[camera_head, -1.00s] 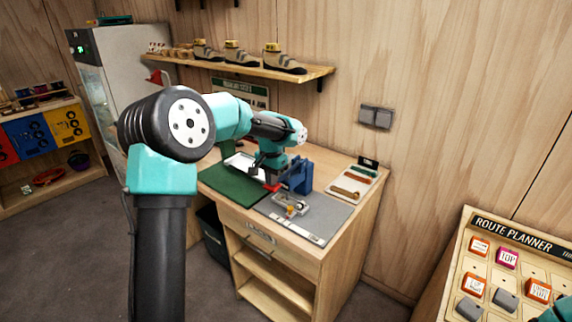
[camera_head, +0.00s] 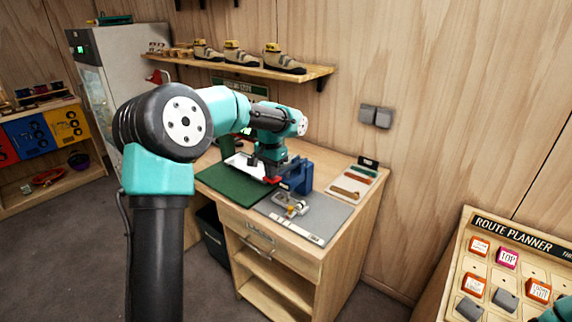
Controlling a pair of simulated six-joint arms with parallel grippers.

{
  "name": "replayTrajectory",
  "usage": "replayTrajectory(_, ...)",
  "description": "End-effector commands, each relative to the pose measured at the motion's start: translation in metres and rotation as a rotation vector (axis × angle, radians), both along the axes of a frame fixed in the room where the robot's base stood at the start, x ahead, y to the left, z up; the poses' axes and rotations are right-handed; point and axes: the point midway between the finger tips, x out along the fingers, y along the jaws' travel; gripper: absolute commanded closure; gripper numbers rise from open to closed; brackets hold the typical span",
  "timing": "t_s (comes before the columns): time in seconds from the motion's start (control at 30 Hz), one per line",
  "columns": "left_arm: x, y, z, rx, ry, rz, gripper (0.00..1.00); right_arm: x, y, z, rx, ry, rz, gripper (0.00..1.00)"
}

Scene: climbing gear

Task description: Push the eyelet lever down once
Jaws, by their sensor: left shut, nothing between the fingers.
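The eyelet press is a blue block (camera_head: 299,176) on the grey mat of the wooden bench. Its lever, with a red end (camera_head: 272,180), sticks out to the left of the block. My left gripper (camera_head: 264,170) is shut and empty, pointing down just above the red end. I cannot tell whether the fingertips touch the lever, as they are small and dark.
A small metal and yellow piece (camera_head: 291,206) lies on the grey mat (camera_head: 325,214) before the press. A green mat (camera_head: 236,184) and white tray lie to the left. A swatch board (camera_head: 352,187) stands right. A shoe shelf (camera_head: 300,73) hangs above.

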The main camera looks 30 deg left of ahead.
Motion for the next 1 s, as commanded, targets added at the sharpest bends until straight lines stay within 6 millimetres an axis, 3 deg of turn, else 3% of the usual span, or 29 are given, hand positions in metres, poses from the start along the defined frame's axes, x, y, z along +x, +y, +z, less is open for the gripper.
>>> replayTrajectory(1.0,0.000,0.000,0.072,0.000,-0.002,-0.001,1.00,0.000,0.000,0.000,0.000,0.000,0.000,0.57)
